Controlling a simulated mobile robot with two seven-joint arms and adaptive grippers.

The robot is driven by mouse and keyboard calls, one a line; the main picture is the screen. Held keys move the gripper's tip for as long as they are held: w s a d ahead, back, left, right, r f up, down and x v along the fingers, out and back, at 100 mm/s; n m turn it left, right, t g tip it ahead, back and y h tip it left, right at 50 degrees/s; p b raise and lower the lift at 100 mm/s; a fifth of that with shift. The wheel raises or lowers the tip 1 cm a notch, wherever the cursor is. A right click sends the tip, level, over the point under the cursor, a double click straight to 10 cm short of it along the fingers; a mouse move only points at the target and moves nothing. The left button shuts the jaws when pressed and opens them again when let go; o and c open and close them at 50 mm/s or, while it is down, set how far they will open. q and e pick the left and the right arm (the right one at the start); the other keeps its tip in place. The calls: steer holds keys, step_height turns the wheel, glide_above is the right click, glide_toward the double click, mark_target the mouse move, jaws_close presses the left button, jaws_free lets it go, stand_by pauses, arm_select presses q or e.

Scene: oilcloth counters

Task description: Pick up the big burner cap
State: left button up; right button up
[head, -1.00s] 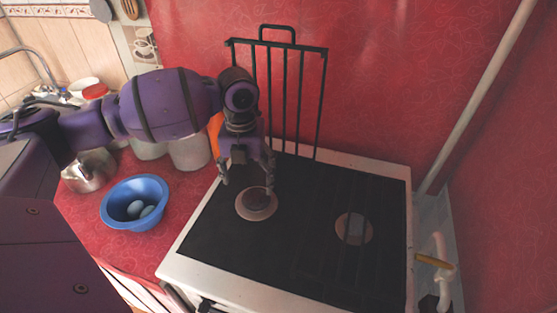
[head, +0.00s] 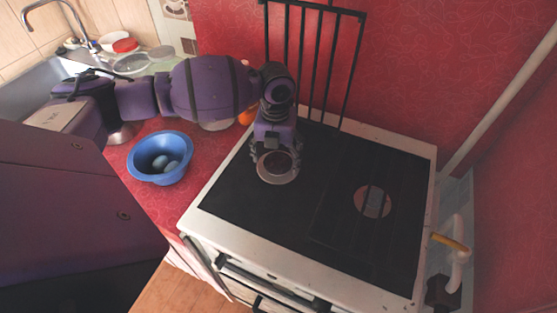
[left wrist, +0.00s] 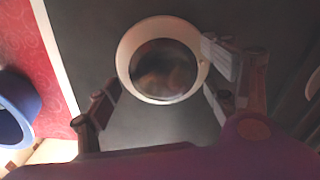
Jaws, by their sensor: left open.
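The big burner cap (head: 278,163) is a dark round disc inside a pale ring on the left part of the black stove top. In the left wrist view the cap (left wrist: 163,72) shows as a dark, shiny disc in its light ring, near the upper middle. My left gripper (head: 275,153) is open and empty, pointing down over the cap. In the left wrist view the left gripper's (left wrist: 165,90) fingers stand apart, one on each side of the ring's lower part. I cannot tell whether they touch it. My right gripper is not in view.
A second burner (head: 372,202) lies to the right on the stove top (head: 325,215). A black rack (head: 315,60) stands upright behind the stove. A blue bowl (head: 160,158) with pale egg-like things sits on the red counter (head: 200,160) at left. The stove's front area is clear.

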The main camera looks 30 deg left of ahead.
arm_select(q)
steer(key=c, duration=1.5)
steer(key=shift+o, duration=0.2)
steer(key=shift+r, duration=0.7)
jaws_close()
steer(key=s+a+r+p, duration=0.1)
steer(key=s+a+r, duration=0.3)
steer(key=s+r, duration=0.7)
steer(key=shift+s+r, duration=0.3)
steer(key=shift+s, duration=0.85)
steer(key=o, duration=1.5)
jaws_free()
